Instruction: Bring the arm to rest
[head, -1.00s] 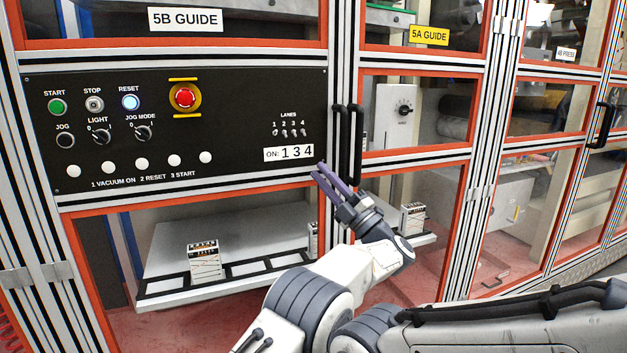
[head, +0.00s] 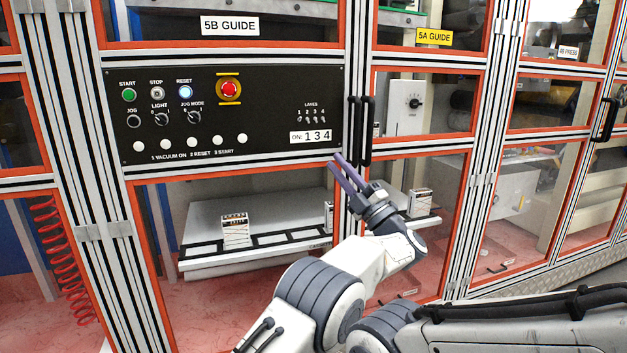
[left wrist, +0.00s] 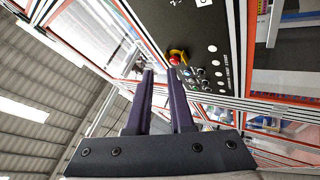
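My left gripper (head: 337,161) is in the middle of the head view, its two dark purple fingers pointing up and left. It is empty, with a gap between the fingers, which also shows in the left wrist view (left wrist: 160,72). In the head view the fingertips appear just below the lower right corner of the black control panel (head: 270,128); contact cannot be told. The panel carries a green START button (head: 129,95), a lit RESET button (head: 185,92), a red emergency stop (head: 229,90) and a label reading "ON: 1 3 4". My right gripper is not in view.
Black door handles (head: 360,130) stand close behind the fingers. Framed glass doors continue to the right, with another handle (head: 604,119). Behind the glass, a pale shelf (head: 200,222) holds a small patterned box (head: 235,230). A red coiled hose (head: 70,260) hangs at left.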

